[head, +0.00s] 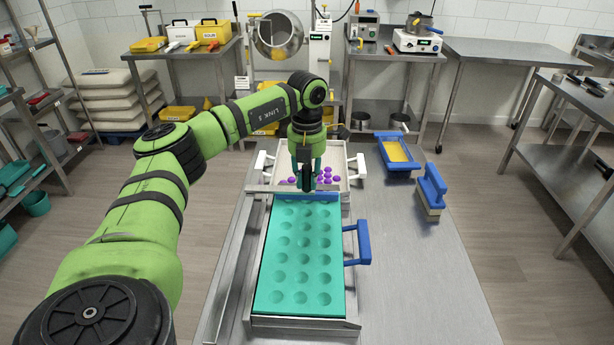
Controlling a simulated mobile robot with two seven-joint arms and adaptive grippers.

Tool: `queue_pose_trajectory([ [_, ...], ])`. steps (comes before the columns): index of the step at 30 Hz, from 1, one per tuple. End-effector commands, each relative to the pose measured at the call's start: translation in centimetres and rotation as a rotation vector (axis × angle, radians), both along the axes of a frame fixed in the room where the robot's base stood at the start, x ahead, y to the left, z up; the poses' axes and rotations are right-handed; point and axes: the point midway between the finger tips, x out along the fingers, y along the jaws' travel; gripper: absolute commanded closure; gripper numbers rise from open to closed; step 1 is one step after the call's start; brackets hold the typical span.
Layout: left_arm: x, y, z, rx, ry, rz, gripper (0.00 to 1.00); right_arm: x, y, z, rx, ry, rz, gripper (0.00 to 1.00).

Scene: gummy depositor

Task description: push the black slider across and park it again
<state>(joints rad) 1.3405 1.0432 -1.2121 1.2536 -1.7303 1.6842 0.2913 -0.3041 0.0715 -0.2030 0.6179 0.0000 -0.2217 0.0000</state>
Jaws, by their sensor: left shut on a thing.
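My left gripper (306,165) reaches down over the far end of the teal mould tray (304,250), where it meets the white hopper tray (340,155). It is shut on the black slider (307,184), a small dark upright piece between its fingers. The gripper hides most of the slider. A grey metal bar (262,188) runs across the bench fixture there, level with the slider. The slider stands near the middle of the bar's width. My right gripper is not in view.
Purple gummies (326,177) lie in the hopper tray. A blue handle (358,242) sticks out right of the mould. A blue tray with yellow inside (397,152) and a blue-handled brush (431,192) lie to the right. The steel table's front right (425,290) is clear.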

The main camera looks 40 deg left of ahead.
Motion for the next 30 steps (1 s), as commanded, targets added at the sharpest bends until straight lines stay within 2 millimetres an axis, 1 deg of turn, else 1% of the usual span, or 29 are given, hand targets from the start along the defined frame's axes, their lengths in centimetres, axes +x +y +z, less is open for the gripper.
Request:
queue_pose_trajectory([
  [5,0.9,0.6,0.1,-0.001,-0.002,0.003,1.00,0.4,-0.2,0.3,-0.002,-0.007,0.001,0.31],
  [9,2.2,1.6,0.3,-0.001,-0.005,0.005,1.00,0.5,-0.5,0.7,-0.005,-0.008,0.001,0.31],
  [13,3.1,2.4,0.2,0.000,-0.005,0.003,1.00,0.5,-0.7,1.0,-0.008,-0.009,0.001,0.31],
  [18,3.6,2.9,0.1,0.000,-0.002,0.000,1.00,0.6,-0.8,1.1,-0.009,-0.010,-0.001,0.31],
  [27,3.6,3.0,0.1,0.001,-0.002,-0.001,1.00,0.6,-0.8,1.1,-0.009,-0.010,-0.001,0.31],
  [28,3.6,3.0,0.1,0.001,-0.002,-0.001,0.72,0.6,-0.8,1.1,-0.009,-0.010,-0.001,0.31],
  [29,3.6,3.0,0.0,0.001,-0.001,-0.001,0.60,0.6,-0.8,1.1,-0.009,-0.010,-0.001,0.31],
  [30,3.6,3.0,0.0,0.001,-0.001,-0.001,0.52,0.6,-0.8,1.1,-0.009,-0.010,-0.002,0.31],
])
